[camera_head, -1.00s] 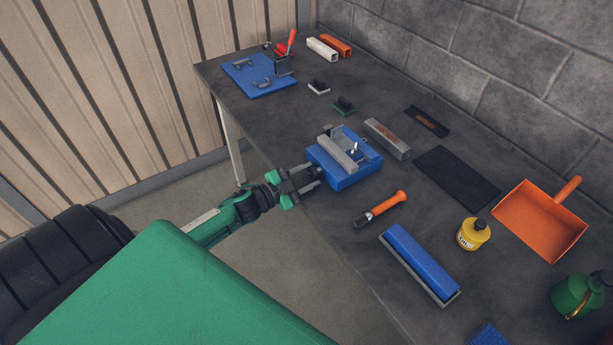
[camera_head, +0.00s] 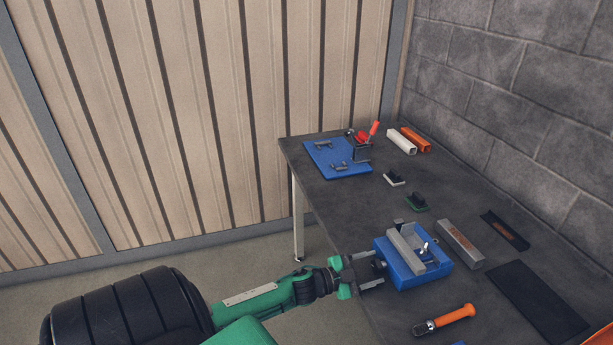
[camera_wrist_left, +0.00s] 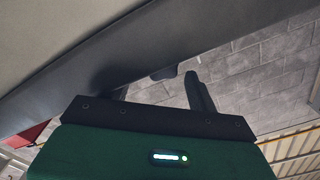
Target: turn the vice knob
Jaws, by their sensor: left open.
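The vice (camera_head: 436,268) has a blue base and a grey jaw bar (camera_head: 405,250), and sits at the table's near left edge. My left gripper (camera_head: 380,270) is open beside the vice's left side, at the table edge. In the left wrist view its two dark fingers stand apart, with a small dark rounded piece (camera_wrist_left: 163,73), likely the vice knob, seen between and beyond them. The fingers are not closed on it. In the head view the knob is not clearly distinguishable by the fingers. My right gripper is not in view.
The table (camera_head: 330,195) also holds a blue plate (camera_head: 325,160) with a red-handled clamp, white and orange bars, small blocks, a grey bar (camera_head: 460,245), a dark mat (camera_head: 537,298) and an orange-handled tool (camera_head: 452,317). A block wall stands behind.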

